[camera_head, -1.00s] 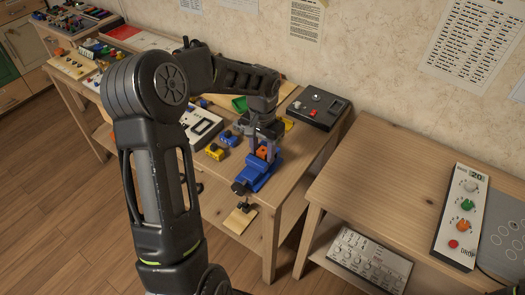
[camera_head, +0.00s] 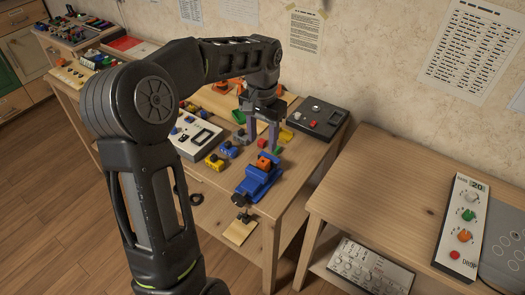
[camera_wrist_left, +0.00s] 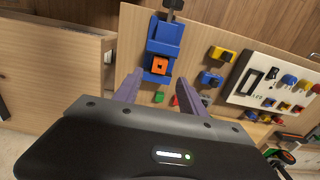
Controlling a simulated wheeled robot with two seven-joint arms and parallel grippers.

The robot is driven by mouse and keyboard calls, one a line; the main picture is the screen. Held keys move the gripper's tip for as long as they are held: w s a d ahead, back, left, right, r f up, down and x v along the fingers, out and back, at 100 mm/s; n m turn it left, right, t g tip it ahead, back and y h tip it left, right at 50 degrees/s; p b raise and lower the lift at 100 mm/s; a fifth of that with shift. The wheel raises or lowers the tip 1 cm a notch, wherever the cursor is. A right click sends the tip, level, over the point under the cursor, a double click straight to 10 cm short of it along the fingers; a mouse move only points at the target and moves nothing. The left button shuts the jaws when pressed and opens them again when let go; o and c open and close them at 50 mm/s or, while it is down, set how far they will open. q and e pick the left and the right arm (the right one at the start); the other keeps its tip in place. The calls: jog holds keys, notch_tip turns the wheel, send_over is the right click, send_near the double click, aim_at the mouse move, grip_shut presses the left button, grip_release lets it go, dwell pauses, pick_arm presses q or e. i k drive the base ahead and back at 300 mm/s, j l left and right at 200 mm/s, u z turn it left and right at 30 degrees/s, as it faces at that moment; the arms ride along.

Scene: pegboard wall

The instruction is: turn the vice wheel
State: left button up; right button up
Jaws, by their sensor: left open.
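The blue vice (camera_head: 258,180) stands near the front edge of the wooden workbench, with an orange block (camera_head: 265,162) at its jaws. A dark part (camera_head: 240,199) sits at its front end; I cannot tell whether it is the wheel. My left gripper (camera_head: 263,146) is open and empty, its fingers above and behind the vice. In the left wrist view, the vice (camera_wrist_left: 165,35) and orange block (camera_wrist_left: 159,66) lie beyond the two open fingertips (camera_wrist_left: 160,88), apart from them. My right gripper is not in view.
Yellow and blue pieces (camera_head: 215,161) lie left of the vice. A dark box with buttons (camera_head: 315,118) stands at the back right. A second table (camera_head: 385,180) on the right carries a control panel (camera_head: 463,222). A gap separates the two tables.

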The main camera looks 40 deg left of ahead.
aim_at(238, 199)
jog(key=u, duration=1.25)
